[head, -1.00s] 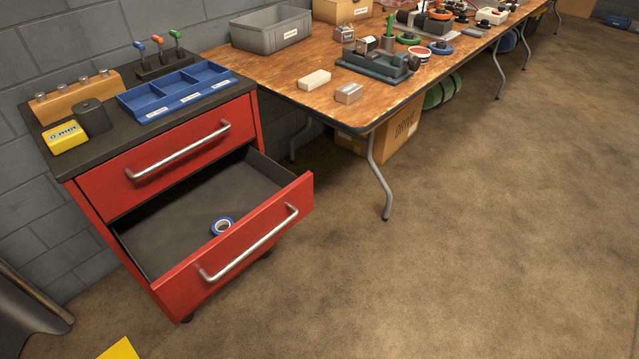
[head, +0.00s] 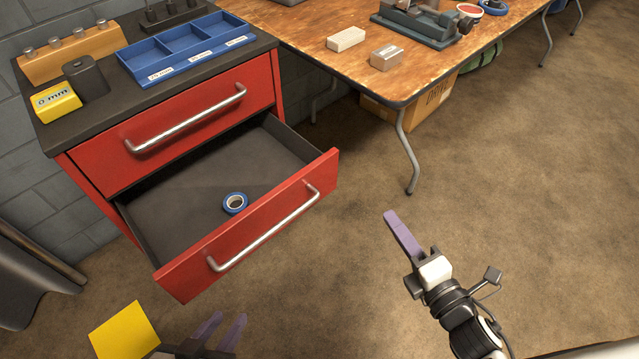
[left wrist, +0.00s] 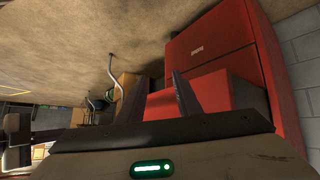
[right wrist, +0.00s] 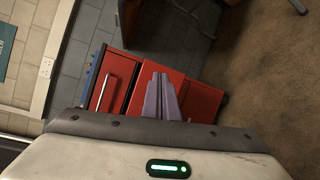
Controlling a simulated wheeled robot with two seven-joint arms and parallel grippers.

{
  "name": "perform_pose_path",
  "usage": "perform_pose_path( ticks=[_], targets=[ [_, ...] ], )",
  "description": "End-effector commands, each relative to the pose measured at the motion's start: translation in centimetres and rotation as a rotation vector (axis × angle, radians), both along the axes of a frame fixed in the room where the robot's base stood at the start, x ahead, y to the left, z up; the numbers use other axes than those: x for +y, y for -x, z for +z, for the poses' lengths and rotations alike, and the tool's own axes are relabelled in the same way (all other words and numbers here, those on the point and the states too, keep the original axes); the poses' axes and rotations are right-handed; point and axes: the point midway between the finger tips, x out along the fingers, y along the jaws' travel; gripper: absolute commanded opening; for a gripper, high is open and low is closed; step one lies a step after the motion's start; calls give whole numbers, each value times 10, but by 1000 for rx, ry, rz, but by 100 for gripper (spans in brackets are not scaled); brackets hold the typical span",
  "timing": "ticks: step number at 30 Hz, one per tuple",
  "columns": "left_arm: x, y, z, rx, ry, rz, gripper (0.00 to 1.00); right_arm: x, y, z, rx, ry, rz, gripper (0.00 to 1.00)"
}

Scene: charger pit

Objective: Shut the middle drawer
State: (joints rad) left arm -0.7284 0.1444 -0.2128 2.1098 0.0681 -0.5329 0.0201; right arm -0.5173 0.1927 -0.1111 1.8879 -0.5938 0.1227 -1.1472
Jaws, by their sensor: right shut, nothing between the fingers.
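The red cabinet (head: 78,190) has a shut top drawer (head: 190,115). The drawer below it (head: 262,236), which I take as the middle one, stands far out, with a silver bar handle (head: 265,232). A roll of blue tape (head: 235,203) lies inside. My left gripper (head: 226,317) is low at the bottom edge, in front of and below the drawer front, its fingers apart and empty. They also show in the left wrist view (left wrist: 160,85) near red cabinet surfaces. My right gripper (head: 389,213) is shut and empty, right of the drawer front and apart from it.
On the cabinet top are a blue tray (head: 185,55), a yellow block (head: 56,102) and a wooden holder (head: 72,54). A wooden table (head: 300,30) stands to the right, with a metal leg (head: 408,150). A yellow patch (head: 123,332) shows at bottom left. Floor at right is clear.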

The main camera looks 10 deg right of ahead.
Motion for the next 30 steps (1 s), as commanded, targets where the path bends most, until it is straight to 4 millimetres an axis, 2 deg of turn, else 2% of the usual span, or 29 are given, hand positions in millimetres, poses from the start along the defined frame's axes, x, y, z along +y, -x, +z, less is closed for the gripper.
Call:
perform_pose_path(
  ticks=[1,3,6,10,13,17,30],
  targets=[
    [-1,-2,-2,-8,4,2,31,5,-8,5,-114,209,75,0],
    [-1,-3,-3,-12,8,3,31,16,-12,11,-261,480,172,0],
    [-2,-5,-2,-18,14,6,31,29,-13,12,-436,788,280,0],
    [-2,-5,-1,-22,20,8,31,41,-10,9,-587,1034,370,0],
    [-3,-3,-2,-18,21,8,31,46,-10,7,-643,1121,400,0],
    [-3,-1,-2,-13,21,9,31,53,-18,7,-661,1147,408,0],
    [-3,1,-3,-7,19,8,31,105,-90,8,-657,1139,405,0]
  ],
)
